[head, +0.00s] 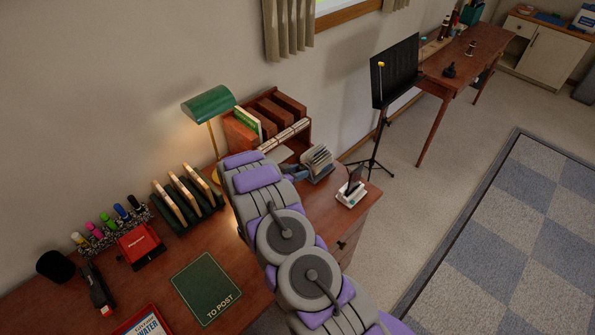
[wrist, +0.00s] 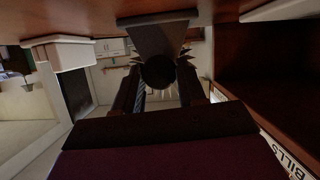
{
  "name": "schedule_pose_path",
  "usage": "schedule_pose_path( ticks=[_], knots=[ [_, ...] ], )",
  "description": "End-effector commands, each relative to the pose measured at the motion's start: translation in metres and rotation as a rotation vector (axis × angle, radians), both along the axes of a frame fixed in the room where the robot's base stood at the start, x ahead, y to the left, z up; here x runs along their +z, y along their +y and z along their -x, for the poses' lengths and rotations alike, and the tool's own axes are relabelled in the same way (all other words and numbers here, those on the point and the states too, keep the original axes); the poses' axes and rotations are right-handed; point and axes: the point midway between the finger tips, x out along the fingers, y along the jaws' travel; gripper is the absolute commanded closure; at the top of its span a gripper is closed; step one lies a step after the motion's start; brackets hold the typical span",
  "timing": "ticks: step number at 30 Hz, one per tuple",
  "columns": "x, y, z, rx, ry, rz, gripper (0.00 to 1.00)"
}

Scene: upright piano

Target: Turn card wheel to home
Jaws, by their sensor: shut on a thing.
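The card wheel (head: 318,158), a fan of pale cards on a dark stand, stands on the desk near its right end in the head view. My gripper (head: 298,173) reaches it from the left. In the wrist view, which looks upside down, my gripper (wrist: 158,88) has its dark fingers on both sides of the wheel's round black knob (wrist: 158,72), shut on it. The grey stand (wrist: 158,38) and some card edges (wrist: 187,60) show behind the knob. Most of the cards are hidden there. I cannot read which card faces front.
A wooden pigeonhole organizer (head: 290,105) stands behind, close to my gripper; its BILLS label (wrist: 285,153) shows in the wrist view. A white-based item (head: 350,194) sits right of the wheel. A green lamp (head: 208,104) and card rack (head: 184,202) stand left. A music stand (head: 394,75) is beyond.

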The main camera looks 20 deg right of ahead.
Motion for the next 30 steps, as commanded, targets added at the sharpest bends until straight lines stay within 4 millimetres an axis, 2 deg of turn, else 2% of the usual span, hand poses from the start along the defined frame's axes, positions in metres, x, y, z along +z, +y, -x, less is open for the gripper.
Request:
schedule_pose_path(
  ticks=[7, 30],
  knots=[
    [0.004, 0.002, -0.005, 0.005, 0.153, 0.06, 0.9],
    [-0.007, 0.005, -0.011, 0.007, 0.837, 0.308, 0.9]
  ],
)
